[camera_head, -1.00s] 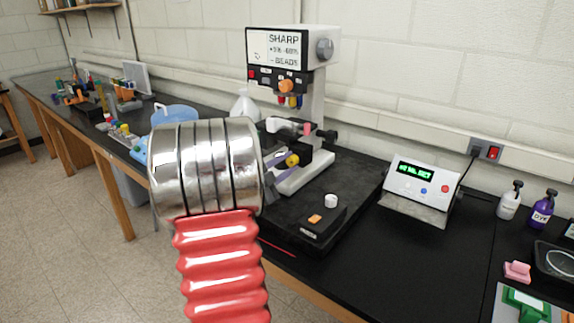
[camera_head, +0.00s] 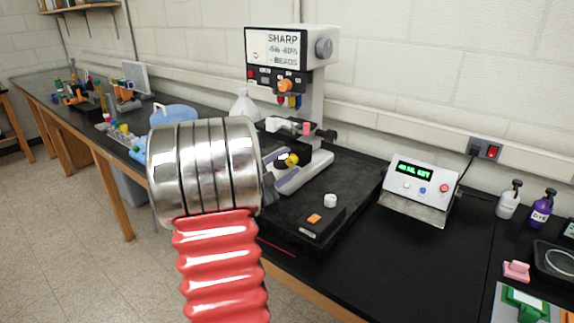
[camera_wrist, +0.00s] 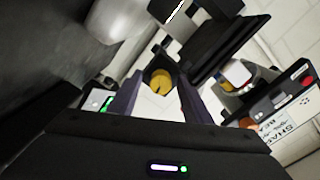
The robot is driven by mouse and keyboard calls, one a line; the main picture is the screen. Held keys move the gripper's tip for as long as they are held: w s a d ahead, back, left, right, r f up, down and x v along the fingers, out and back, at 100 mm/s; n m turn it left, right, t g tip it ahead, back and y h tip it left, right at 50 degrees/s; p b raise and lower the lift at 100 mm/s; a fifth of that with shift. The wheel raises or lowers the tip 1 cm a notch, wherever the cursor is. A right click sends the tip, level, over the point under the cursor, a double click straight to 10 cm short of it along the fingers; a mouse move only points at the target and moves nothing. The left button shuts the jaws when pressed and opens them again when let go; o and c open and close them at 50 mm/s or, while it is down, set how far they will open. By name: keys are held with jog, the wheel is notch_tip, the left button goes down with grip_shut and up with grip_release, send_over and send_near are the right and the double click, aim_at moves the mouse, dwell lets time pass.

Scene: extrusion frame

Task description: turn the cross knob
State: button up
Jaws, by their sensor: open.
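A yellow round knob (camera_head: 291,159), which I take for the cross knob, sits low on the front of the white and black machine (camera_head: 318,95). In the wrist view its yellow face (camera_wrist: 160,80) shows ahead, between my two purple fingers, with a dark surround. My gripper (camera_wrist: 160,88) is open, one finger on each side of the knob's line. I cannot tell whether the fingers touch it. In the head view my metal and red arm hides most of the gripper; the purple fingers show beside the knob.
The machine's black base carries a white knob (camera_head: 330,200) and an orange button (camera_head: 314,218). A white control box (camera_head: 420,189) stands right of it. An orange knob (camera_head: 285,86) is higher on the machine. The bench front right of the base is clear.

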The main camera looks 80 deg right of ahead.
jog(key=v, duration=1.3)
jog(key=shift+w+a, duration=0.15)
jog(key=shift+a, duration=0.15)
jog(key=w+a+r+n+t+y, duration=0.2)
jog(key=w+a+n+t, duration=0.5)
jog(key=w, duration=0.5)
jog(key=w+a+r+n+t+y, duration=0.1)
jog(key=w+a+r+n+t, duration=0.1)
jog(key=w+a+n+t, duration=0.75)
jog(key=w+a+n+t+y, duration=0.2)
jog(key=w+a+y, duration=0.3)
jog(key=w+a, duration=0.35)
jog(key=s+a+f+n+y, duration=0.15)
jog(key=a+n+y, duration=0.25)
jog(key=a, duration=0.6)
jog(key=s+a+n+y, duration=0.3)
jog(key=a+n, duration=0.2)
jog(key=a, duration=0.4)
jog(key=s+a+f+n+g, duration=0.2)
jog(key=s+a+n+g, duration=0.1)
jog(key=s, duration=0.5)
jog(key=s+a+f+n+g+y, duration=0.1)
jog(key=s+a+f+n+g, duration=0.2)
jog(key=s, duration=0.5)
jog(key=shift+a+n+y, duration=0.3)
jog(key=shift+a+n, duration=0.25)
jog(key=shift+a, duration=0.25)
